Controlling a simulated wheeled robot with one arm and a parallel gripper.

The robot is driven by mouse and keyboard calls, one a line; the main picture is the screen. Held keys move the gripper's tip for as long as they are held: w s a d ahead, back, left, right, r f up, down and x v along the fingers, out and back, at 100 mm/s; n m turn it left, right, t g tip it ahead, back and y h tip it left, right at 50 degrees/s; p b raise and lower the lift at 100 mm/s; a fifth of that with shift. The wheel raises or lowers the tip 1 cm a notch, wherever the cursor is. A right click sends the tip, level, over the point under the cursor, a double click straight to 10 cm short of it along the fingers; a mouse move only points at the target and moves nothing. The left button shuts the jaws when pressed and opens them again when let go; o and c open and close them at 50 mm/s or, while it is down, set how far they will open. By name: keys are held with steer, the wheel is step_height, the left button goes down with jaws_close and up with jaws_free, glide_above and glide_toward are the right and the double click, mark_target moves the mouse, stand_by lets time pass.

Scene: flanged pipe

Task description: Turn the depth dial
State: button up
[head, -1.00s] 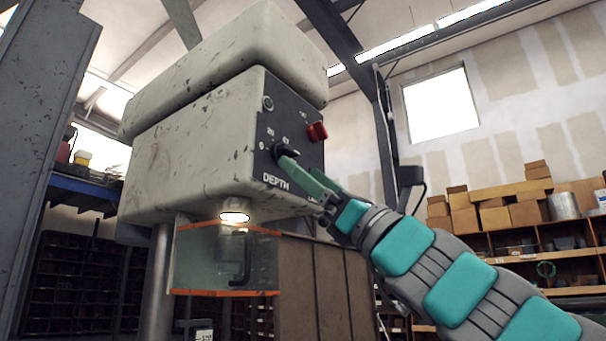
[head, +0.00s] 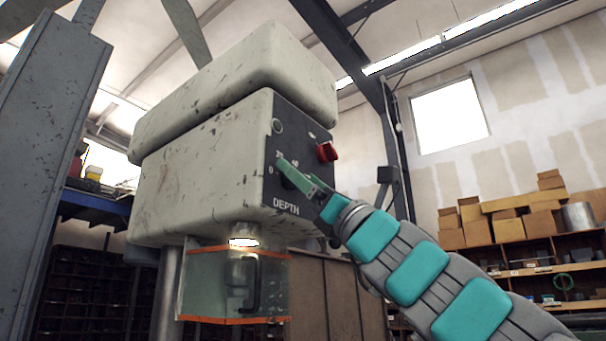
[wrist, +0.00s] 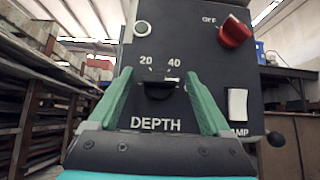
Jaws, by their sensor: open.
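The black depth dial (wrist: 160,88) sits on the dark control panel (wrist: 180,42), above the white word DEPTH and below the numbers 20 and 40. In the wrist view my gripper (wrist: 158,80) is open, with one green finger on each side of the dial and a gap visible on both sides. In the head view my gripper (head: 298,177) reaches the panel from the right, and its fingers largely hide the dial. Whether a fingertip touches the panel cannot be told.
A red OFF switch (wrist: 234,32) is at the panel's upper right, with a white lamp switch (wrist: 237,104) below it. A round dark knob (wrist: 276,139) sticks out at lower right. A clear guard (head: 215,285) with orange edges hangs below the machine head (head: 205,175).

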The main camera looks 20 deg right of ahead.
jaws_close()
stand_by(0.8)
